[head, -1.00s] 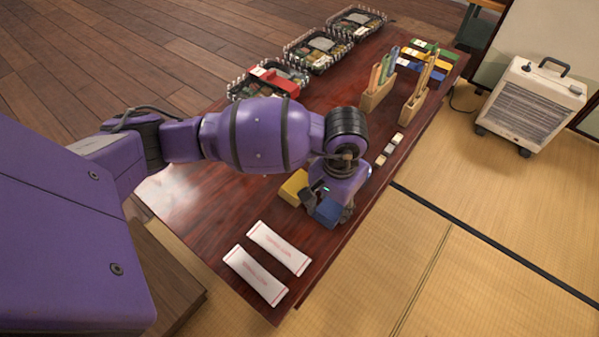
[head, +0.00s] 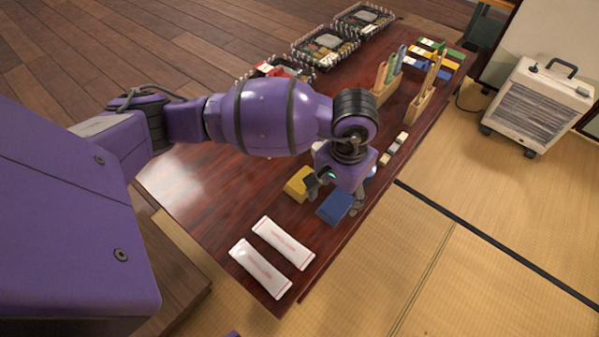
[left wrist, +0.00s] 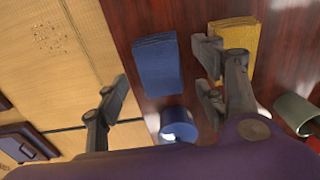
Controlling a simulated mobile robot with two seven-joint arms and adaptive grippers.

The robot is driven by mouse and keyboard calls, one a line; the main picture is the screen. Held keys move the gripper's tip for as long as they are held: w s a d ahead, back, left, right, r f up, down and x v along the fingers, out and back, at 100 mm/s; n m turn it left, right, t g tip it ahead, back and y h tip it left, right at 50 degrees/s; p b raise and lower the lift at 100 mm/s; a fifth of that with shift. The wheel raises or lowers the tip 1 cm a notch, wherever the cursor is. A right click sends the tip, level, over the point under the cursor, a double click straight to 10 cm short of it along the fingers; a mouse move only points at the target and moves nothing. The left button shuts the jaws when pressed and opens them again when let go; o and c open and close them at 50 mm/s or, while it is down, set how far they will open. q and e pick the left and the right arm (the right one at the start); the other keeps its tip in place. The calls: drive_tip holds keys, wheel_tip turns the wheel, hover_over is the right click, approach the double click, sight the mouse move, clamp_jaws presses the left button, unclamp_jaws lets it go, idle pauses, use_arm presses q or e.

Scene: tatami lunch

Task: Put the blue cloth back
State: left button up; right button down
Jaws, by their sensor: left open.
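The folded blue cloth (head: 335,207) lies flat on the dark red table, just below my left gripper in the head view. In the left wrist view the blue cloth (left wrist: 158,66) lies free, between and beyond the open fingers. The folded yellow cloth (head: 297,184) lies beside it, to the left in the head view; it also shows in the left wrist view (left wrist: 236,45). My left gripper (head: 336,195) is open and empty, above the table near both cloths. In the left wrist view its fingers (left wrist: 160,95) stand wide apart. My right gripper is not in view.
A blue cup (left wrist: 177,128) stands close to the left gripper. Two white packets (head: 272,255) lie near the table's front end. Wooden holders (head: 420,102) with sticks, small blocks (head: 393,148) and bento boxes (head: 325,46) are further back. A heater (head: 540,103) stands on the tatami.

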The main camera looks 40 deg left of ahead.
sight(336, 204)
use_arm(q)
wheel_tip(336, 204, up, 9)
drive_tip(key=p, duration=0.2)
drive_tip(key=shift+f, duration=0.2)
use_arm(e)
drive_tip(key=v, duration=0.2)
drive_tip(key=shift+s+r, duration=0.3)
